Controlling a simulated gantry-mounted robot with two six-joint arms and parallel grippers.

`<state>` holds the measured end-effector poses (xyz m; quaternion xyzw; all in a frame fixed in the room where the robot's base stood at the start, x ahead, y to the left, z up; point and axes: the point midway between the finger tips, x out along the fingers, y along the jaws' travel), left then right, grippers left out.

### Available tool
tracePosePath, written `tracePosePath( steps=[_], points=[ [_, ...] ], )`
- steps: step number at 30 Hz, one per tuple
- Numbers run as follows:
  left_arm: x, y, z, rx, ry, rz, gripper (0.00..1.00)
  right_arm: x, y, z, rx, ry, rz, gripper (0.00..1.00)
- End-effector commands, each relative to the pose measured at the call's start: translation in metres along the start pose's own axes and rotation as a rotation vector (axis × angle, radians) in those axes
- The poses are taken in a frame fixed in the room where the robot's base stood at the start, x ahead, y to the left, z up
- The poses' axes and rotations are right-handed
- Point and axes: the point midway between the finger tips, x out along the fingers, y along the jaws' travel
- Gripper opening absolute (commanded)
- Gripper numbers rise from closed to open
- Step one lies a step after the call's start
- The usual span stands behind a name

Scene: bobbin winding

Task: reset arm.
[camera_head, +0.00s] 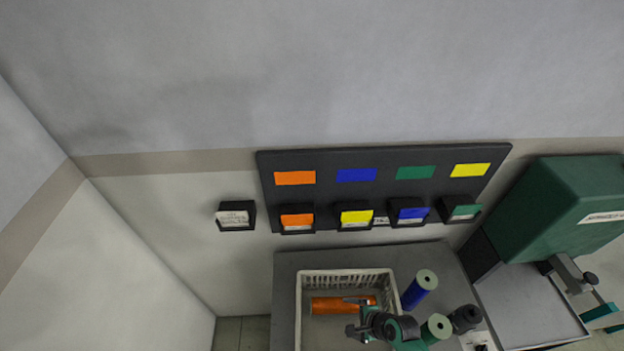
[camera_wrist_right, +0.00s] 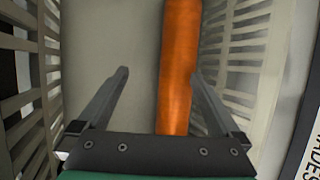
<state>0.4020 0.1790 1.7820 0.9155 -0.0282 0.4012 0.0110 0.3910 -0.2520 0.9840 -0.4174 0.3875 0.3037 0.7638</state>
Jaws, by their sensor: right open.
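My right gripper (camera_head: 353,316) is over the white slatted basket (camera_head: 301,318) on the grey table, with its jaws open. In the right wrist view the two fingers (camera_wrist_right: 160,75) stand wide apart. An orange bobbin (camera_head: 326,305) lies on its side in the basket. In the right wrist view the orange bobbin (camera_wrist_right: 179,60) runs lengthwise, nearer the right finger, and nothing is visibly gripped. I cannot tell how far the fingertips are above it. My left gripper is not in view.
A blue bobbin (camera_head: 414,293) and a green-topped bobbin (camera_head: 436,327) stand right of the basket, near a black knob-like part (camera_head: 465,318). A green machine (camera_head: 560,205) is at the right. A dark wall panel (camera_head: 385,160) with colored cards and holders is behind. The table's left strip is clear.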

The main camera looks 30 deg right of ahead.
Motion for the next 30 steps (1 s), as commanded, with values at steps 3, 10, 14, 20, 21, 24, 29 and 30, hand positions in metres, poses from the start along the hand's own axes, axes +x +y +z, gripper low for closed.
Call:
tracePosePath(
  steps=[3, 10, 14, 20, 21, 24, 29, 30],
  points=[
    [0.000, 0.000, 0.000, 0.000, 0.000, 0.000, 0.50, 0.000, 0.002, 0.000, 0.000, 0.001, 0.004, 1.00],
    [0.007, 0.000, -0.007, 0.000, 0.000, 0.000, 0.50, -0.011, -0.042, 0.038, -0.066, -0.039, -0.049, 1.00],
    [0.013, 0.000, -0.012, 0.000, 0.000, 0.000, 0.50, -0.044, -0.123, 0.096, -0.159, -0.101, -0.196, 1.00],
    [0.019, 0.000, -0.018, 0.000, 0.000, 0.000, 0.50, -0.135, -0.242, 0.195, -0.352, -0.183, -0.491, 1.00],
    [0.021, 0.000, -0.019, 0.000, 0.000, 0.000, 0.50, -0.158, -0.261, 0.215, -0.403, -0.192, -0.556, 1.00],
    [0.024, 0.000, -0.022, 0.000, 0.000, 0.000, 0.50, -0.222, -0.304, 0.262, -0.537, -0.204, -0.727, 1.00],
    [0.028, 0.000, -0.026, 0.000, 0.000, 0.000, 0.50, -0.342, -0.349, 0.327, -0.762, -0.170, -1.030, 1.00],
    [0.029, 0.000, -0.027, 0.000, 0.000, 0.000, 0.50, -0.374, -0.356, 0.341, -0.819, -0.148, -1.112, 1.00]
  ],
)
